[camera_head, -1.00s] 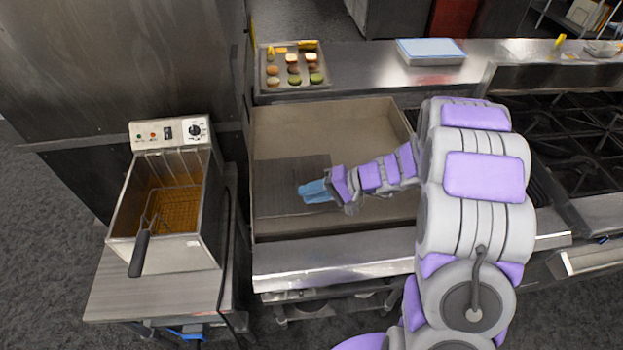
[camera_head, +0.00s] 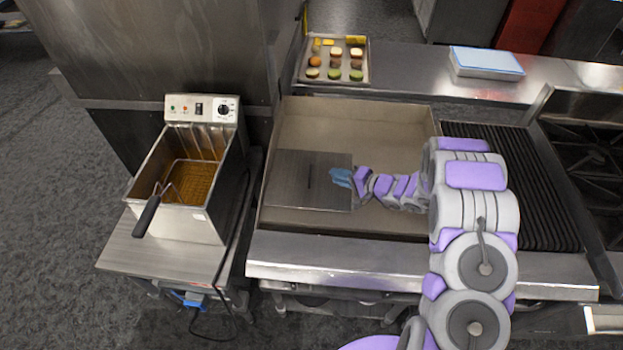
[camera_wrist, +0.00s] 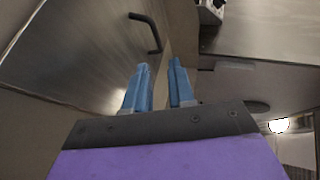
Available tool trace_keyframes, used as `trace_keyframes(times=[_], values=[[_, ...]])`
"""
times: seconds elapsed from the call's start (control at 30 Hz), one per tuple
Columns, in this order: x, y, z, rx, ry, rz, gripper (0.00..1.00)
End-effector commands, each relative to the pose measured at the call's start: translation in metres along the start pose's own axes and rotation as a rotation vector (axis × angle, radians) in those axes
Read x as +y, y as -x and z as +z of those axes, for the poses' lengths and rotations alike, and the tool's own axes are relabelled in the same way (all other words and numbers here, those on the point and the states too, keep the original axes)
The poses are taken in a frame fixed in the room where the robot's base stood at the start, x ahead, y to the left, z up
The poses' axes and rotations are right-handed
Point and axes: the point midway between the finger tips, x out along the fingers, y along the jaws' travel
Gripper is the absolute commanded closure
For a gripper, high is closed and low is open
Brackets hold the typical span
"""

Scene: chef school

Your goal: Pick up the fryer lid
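The fryer lid (camera_head: 290,190) is a flat, rectangular metal plate in the left part of the griddle. Its dark handle (camera_head: 309,179) stands at its middle. In the wrist view the lid (camera_wrist: 85,50) fills the upper left, with the black bent handle (camera_wrist: 150,32) ahead of the fingertips. My gripper (camera_head: 341,177) is over the lid's right edge in the head view. In the wrist view its blue fingers (camera_wrist: 159,66) are apart with nothing between them. The handle is apart from the fingers.
The open fryer (camera_head: 195,222) with its basket (camera_head: 188,185) stands left of the griddle (camera_head: 395,222). A tray of food (camera_head: 304,75) and a white-blue box (camera_head: 487,62) sit on the back counter. A ribbed grill (camera_head: 535,190) lies right of my arm.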

Motion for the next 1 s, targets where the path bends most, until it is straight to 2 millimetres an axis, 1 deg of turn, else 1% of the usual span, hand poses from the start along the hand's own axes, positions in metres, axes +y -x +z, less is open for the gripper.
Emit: trace_keyframes(times=[0.03,0.2,0.3,0.47,0.7,0.8,0.9,1.0], values=[[0.001,-0.01,0.002,-0.005,0.001,0.0,0.76],[0.003,-0.035,0.0,-0.003,-0.004,-0.002,0.76],[0.003,-0.043,-0.002,-0.002,-0.004,-0.004,0.76],[0.002,-0.05,-0.001,-0.001,-0.004,-0.004,0.76],[0.006,-0.081,0.009,-0.005,-0.003,-0.001,0.76],[0.005,-0.094,0.008,-0.004,-0.003,-0.003,0.76],[0.004,-0.099,0.008,-0.003,-0.003,-0.006,0.76],[0.004,-0.1,0.007,-0.001,-0.004,-0.005,0.76]])
